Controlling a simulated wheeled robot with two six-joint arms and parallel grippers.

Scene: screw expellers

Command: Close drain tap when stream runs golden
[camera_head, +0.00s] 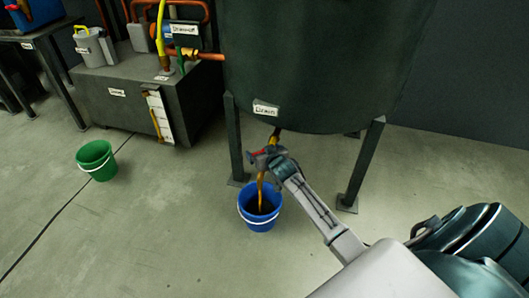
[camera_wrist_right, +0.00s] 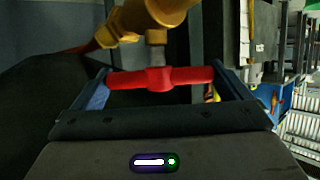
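The drain tap is a brass body (camera_wrist_right: 150,18) with a red T-shaped handle (camera_wrist_right: 160,78), seen close in the right wrist view. My right gripper (camera_wrist_right: 160,80) has its two fingers at opposite ends of the red handle, seemingly touching both. In the head view my right gripper (camera_head: 266,155) is at the tap below the tank's "Drain" label (camera_head: 265,109). An amber-brown stream (camera_head: 261,188) runs from the tap into a blue bucket (camera_head: 259,222). Dark liquid shows in the bucket. My left gripper is in neither view.
The large dark tank (camera_head: 310,60) stands on legs around the tap. A green bucket (camera_head: 96,160) stands on the floor at left. A grey box-shaped unit (camera_head: 120,98) with pipes stands behind it. The floor (camera_head: 150,230) at front left is clear apart from a dark line.

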